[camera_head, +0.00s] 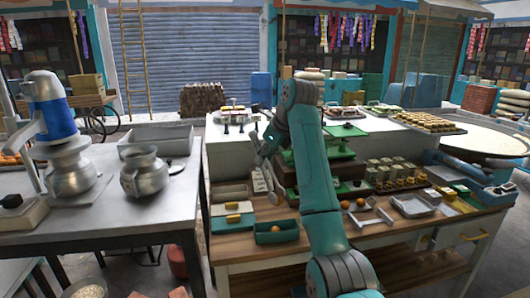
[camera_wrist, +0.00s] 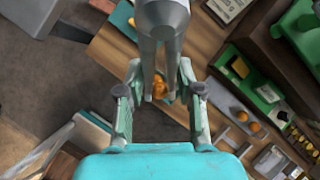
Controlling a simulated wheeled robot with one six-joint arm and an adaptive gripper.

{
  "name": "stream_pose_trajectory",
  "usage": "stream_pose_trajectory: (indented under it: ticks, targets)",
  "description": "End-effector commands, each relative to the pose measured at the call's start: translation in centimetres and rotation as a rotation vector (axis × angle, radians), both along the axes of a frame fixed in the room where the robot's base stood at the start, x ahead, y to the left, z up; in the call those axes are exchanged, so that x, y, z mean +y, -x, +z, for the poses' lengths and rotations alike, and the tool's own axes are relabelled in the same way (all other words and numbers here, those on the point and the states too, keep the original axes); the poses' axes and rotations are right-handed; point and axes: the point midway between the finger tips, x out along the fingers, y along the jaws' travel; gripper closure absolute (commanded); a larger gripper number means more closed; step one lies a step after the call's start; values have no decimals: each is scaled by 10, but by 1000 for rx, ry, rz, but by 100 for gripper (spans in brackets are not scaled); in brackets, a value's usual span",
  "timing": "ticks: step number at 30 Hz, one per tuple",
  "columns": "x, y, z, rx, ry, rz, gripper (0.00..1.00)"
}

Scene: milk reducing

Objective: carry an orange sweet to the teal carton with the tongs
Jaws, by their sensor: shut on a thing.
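My gripper (camera_head: 268,150) is shut on metal tongs (camera_head: 266,180), which hang down above the wooden counter. In the wrist view my gripper (camera_wrist: 161,92) has its fingers on either side of the tongs (camera_wrist: 146,52). An orange sweet (camera_wrist: 158,87) shows between the tong arms; whether they pinch it is hard to tell. The teal carton (camera_head: 262,238) stands at the counter's front left, below and in front of the tongs, with an orange piece (camera_head: 275,228) in it. Two orange sweets (camera_head: 360,202) sit on a grey tray to the right of my arm.
Green scales (camera_head: 343,140) and rows of stacked sweets (camera_head: 395,172) fill the counter's right side. A grey table with metal pots (camera_head: 145,172) stands at left, across a narrow gap.

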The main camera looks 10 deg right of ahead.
Motion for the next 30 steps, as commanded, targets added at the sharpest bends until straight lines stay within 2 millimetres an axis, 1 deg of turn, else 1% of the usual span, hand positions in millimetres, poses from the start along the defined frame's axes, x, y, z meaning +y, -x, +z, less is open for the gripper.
stream_pose_trajectory:
  ticks: [1,12,18,24,30]
  targets:
    - [0,0,-6,1,0,0,100]
    - [0,0,-44,1,0,0,100]
    - [0,0,-61,0,0,1,100]
    - [0,0,-70,-1,0,1,100]
    - [0,0,-72,0,0,1,100]
